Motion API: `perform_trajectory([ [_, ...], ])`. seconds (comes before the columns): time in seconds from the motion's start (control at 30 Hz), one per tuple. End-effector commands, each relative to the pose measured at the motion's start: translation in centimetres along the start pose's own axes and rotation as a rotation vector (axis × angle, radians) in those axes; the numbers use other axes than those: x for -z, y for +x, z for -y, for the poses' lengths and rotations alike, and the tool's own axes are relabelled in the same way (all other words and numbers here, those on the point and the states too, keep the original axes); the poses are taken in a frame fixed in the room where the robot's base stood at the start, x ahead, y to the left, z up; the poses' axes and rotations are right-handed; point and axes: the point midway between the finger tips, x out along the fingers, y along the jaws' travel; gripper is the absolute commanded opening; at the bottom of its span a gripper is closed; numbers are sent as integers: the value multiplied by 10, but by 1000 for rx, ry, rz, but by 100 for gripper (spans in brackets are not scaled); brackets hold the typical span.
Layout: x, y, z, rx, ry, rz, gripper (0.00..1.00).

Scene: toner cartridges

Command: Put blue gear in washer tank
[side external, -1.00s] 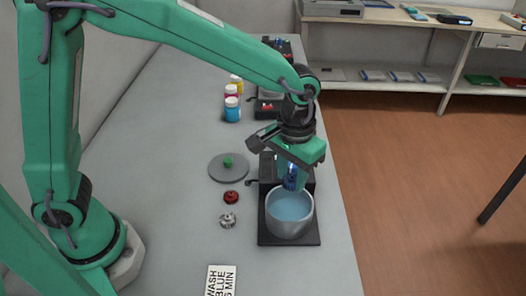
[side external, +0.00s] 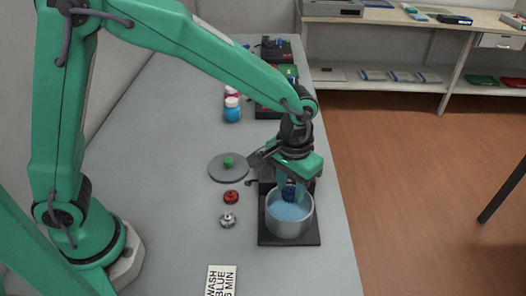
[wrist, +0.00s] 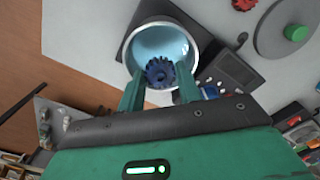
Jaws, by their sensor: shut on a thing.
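The blue gear (side external: 289,193) is held between the fingertips of my gripper (side external: 288,186), at the opening of the washer tank. In the wrist view the blue gear (wrist: 159,73) sits between the two green fingers of my gripper (wrist: 160,85), over the near part of the tank. The washer tank (side external: 289,228) is a round grey metal pot with light blue liquid, on a black base. Its rim also shows in the wrist view (wrist: 128,50). I cannot tell whether the gear touches the liquid.
A grey lid with a green knob (side external: 228,168) lies left of the tank. A red gear (side external: 231,197) and a silver gear (side external: 228,221) lie beside it. A printed card (side external: 221,279) lies in front. Bottles (side external: 232,109) stand farther back. The table's right edge is close to the tank.

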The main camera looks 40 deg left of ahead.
Motion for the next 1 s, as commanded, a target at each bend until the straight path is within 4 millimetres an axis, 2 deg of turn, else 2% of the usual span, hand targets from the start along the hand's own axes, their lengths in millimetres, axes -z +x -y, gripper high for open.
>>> perform_trajectory([
  [0.5,0,36,0,1,0,1,13],
  [1.0,0,49,0,-1,0,-1,13],
])
